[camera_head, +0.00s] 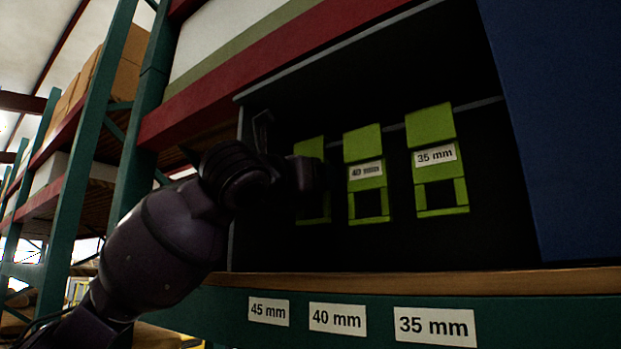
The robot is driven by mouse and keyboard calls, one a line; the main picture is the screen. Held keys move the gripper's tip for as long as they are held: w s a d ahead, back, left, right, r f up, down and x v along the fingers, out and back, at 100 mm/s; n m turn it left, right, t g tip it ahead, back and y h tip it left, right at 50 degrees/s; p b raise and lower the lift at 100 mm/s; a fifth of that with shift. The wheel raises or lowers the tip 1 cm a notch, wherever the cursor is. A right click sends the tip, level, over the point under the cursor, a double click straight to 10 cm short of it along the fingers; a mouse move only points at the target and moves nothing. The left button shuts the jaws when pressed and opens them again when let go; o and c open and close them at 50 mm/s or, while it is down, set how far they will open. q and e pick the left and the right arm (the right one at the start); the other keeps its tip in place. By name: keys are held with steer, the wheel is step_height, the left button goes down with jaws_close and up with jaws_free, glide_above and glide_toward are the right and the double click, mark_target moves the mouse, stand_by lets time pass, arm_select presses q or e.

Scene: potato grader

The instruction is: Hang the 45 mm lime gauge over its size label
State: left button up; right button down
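Three lime gauges, each with a square opening, hang in a row against the dark back of a shelf bay. The leftmost gauge (310,148) is partly covered by my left gripper (304,173), and its marking is hidden. The middle gauge (363,143) reads 40 mm, and the right one (431,125) reads 35 mm. My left gripper is in front of or at the leftmost gauge; its fingers are too dark to tell whether they hold it. The 45 mm size label (268,311) is on the green beam below, at the left. My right gripper is not in view.
The 40 mm label (337,319) and 35 mm label (434,326) sit right of it on the green beam (545,318). A wooden shelf edge (480,284) runs above them. A blue panel (560,130) closes the right side; green rack posts (85,150) stand left.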

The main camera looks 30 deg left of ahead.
arm_select(q)
steer(key=shift+f, duration=0.2)
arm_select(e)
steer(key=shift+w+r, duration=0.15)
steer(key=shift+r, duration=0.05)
arm_select(q)
steer(key=o, duration=1)
steer(key=shift+c, duration=0.2)
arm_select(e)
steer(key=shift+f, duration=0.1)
arm_select(q)
steer(key=b+v, duration=0.2)
steer(key=v, duration=0.8)
steer(key=shift+s+b, duration=0.3)
steer(key=shift+s, duration=0.05)
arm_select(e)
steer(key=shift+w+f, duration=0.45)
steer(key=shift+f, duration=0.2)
arm_select(q)
steer(key=shift+s+f, duration=0.1)
steer(key=shift+f, duration=0.05)
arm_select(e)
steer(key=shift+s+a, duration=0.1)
